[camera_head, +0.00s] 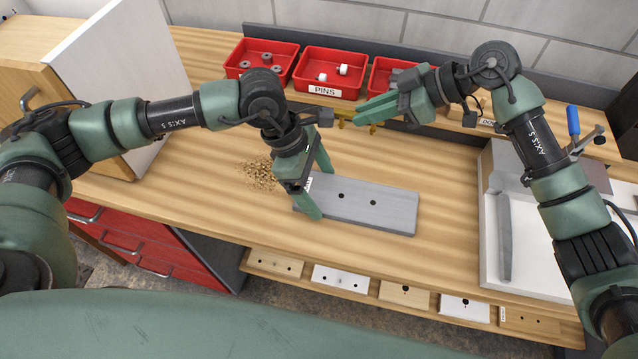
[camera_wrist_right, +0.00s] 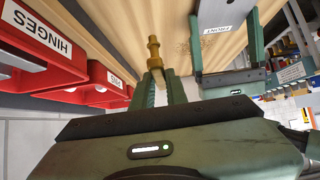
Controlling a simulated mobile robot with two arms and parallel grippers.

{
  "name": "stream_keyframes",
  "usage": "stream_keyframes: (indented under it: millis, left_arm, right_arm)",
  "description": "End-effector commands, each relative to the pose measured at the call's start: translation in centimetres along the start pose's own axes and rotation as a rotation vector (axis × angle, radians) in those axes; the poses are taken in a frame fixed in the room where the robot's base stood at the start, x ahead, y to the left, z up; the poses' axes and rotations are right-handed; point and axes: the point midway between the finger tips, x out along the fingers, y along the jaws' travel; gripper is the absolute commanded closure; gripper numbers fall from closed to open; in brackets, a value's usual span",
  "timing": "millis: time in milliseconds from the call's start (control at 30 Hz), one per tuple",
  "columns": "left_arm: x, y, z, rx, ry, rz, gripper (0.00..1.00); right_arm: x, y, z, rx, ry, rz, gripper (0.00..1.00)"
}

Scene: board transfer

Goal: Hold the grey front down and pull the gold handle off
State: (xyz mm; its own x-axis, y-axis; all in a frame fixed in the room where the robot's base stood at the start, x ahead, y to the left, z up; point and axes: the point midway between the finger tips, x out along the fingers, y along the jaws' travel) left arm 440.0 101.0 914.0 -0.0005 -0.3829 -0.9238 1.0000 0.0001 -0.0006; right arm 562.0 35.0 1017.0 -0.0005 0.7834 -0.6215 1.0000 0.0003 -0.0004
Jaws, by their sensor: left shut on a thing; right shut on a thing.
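The grey front (camera_head: 385,208) lies flat on the wooden bench, with two dark holes showing in its bare face. My left gripper (camera_head: 317,187) is shut on its left end, one finger at each long edge. In the right wrist view the front (camera_wrist_right: 222,14) bears a label reading FRONT. My right gripper (camera_head: 362,118) is shut on the gold handle (camera_head: 343,114), beyond the front near the red bins. The handle (camera_wrist_right: 153,50) sticks out past the fingertips in the right wrist view, apart from the front. Its far end is partly hidden by fingers in the head view.
Red bins, one labelled PINS (camera_head: 331,72), line the back of the bench. A pale tray (camera_head: 490,240) stands at the right. Sample fronts sit on a ledge (camera_head: 340,291) below.

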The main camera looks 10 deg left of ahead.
Motion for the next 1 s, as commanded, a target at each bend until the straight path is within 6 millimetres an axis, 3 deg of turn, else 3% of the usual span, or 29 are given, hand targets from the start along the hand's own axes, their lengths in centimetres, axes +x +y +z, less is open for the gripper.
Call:
stream_keyframes:
  millis: [1000]
  left_arm:
    - [-0.1,0.0,0.1,0.001,-0.002,0.001,0.69]
  right_arm:
    - [2.8,0.0,3.6,0.002,0.000,0.000,1.00]
